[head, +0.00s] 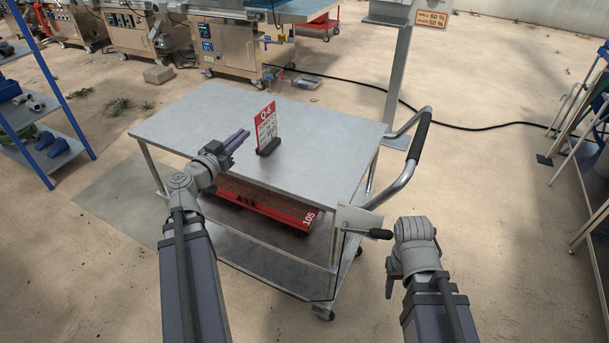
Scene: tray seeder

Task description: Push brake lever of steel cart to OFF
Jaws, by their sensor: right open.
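The steel cart (240,112) stands in front of me with a flat grey top and a black-gripped push handle (420,135) at its right end. The brake lever (376,233) has a black knob and sticks out to the right from a pale plate (357,218) at the cart's near right corner. My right gripper (389,288) is open, to the right of the lever and lower in the picture, with its fingers pointing down. It looks apart from the lever. My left gripper (243,138) is over the cart top, left of the sign; its finger gap is unclear. Any OFF marking is unreadable.
A red and white Q-6 sign (266,128) stands on the cart top. A red tray marked 105 (265,207) lies on a lower level. A grey post (396,85) rises behind the cart. Blue shelving (45,120) is at left. Floor right of the cart is open.

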